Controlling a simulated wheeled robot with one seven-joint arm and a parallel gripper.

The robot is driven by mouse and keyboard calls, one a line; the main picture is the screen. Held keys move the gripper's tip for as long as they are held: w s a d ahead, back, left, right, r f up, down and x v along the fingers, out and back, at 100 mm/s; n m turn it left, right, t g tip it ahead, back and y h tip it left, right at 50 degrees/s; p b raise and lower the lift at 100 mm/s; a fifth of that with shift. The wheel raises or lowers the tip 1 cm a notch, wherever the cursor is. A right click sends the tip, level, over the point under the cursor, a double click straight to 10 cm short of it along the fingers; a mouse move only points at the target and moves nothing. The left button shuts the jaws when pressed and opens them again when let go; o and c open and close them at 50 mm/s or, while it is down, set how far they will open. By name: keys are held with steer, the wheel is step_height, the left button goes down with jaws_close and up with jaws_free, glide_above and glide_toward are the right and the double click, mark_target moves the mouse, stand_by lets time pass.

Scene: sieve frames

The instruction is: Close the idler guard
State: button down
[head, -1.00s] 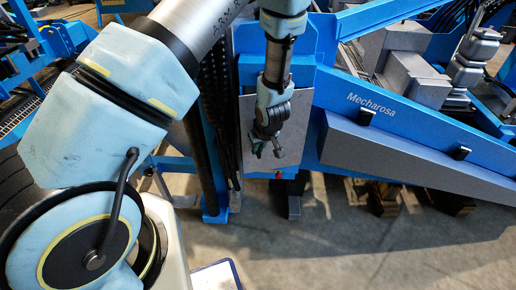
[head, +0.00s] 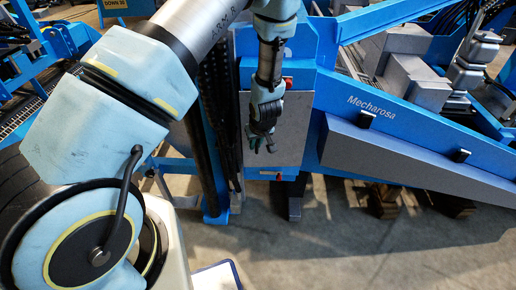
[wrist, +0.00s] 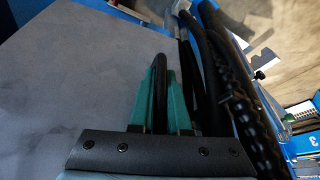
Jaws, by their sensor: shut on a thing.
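The idler guard appears to be the flat grey panel (head: 291,128) on the blue frame in the head view. Its grey face (wrist: 70,75) fills the left of the wrist view. My gripper (head: 262,143) is in front of the panel's left part. In the wrist view, my gripper's teal fingers (wrist: 161,90) are closed around a dark, curved bar (wrist: 160,64), which looks like a handle. Where the bar joins the panel is hidden by the fingers.
Black hoses (wrist: 215,75) run close to the right of my fingers. A blue beam marked Mecharosa (head: 410,125) and a long grey beam (head: 400,165) extend to the right. Concrete floor (head: 350,250) is open in front.

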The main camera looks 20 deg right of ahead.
steer(key=shift+w+d+r+p, duration=0.1)
steer(key=shift+w+d+p, duration=0.05)
steer(key=shift+w+p, duration=0.15)
steer(key=shift+w+d+r+p, duration=0.1)
steer(key=shift+w+p, duration=0.05)
steer(key=shift+w, duration=0.2)
steer(key=shift+w+d+f, duration=0.1)
steer(key=shift+w, duration=0.05)
steer(key=c, duration=0.9)
jaws_free()
steer(key=p+v, duration=0.1)
steer(key=v, duration=0.9)
steer(key=shift+r, duration=0.3)
steer(key=shift+s+a, duration=0.2)
steer(key=shift+s, duration=0.1)
